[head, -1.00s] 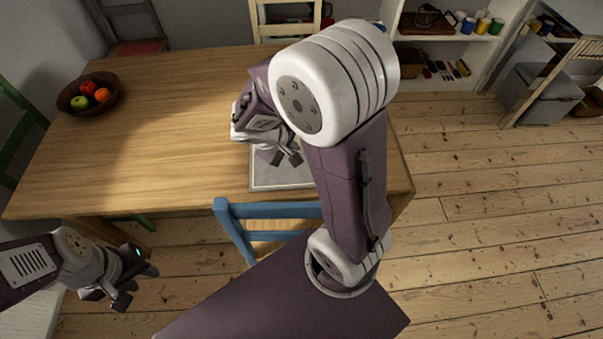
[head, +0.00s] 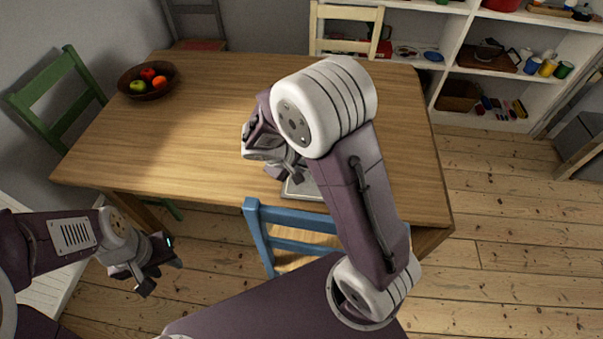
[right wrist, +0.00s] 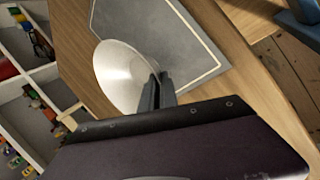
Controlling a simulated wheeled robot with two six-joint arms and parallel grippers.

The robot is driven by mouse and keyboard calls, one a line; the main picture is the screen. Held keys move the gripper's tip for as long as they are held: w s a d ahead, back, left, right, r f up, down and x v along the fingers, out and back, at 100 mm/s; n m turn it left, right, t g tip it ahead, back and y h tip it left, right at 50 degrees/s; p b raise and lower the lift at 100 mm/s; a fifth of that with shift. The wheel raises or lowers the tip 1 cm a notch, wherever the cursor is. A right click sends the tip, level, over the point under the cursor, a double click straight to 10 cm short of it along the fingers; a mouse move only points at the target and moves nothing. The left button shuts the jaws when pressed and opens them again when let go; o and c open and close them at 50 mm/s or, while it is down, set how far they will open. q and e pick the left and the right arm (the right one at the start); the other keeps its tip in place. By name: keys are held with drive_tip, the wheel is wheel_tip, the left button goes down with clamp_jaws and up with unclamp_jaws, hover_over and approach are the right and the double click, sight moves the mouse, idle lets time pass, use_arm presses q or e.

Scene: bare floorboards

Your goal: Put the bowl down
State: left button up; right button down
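A shiny metal bowl (right wrist: 118,72) shows in the right wrist view, over or on a grey mat (right wrist: 198,52) with a pale border line. My right gripper (right wrist: 158,80) is at the bowl's rim, its two dark fingers close together with the rim between them. I cannot tell whether the bowl touches the mat. In the head view my right gripper (head: 287,172) is over the mat (head: 302,189) near the table's front edge, and the bowl is hidden there by my arm. My left gripper (head: 162,274) is open and empty, low in front of the table.
The wooden table (head: 200,130) has wide clear room to the left. A brown bowl of fruit (head: 150,92) stands at its far left corner. A blue chair (head: 290,222) is at the front edge, a green chair (head: 62,100) at the left. White shelves (head: 480,85) stand behind.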

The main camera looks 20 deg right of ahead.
wheel_tip(320, 180, down, 4)
drive_tip(key=shift+r+b, duration=0.1)
drive_tip(key=shift+b, duration=0.55)
drive_tip(key=c, duration=1.6)
unclamp_jaws()
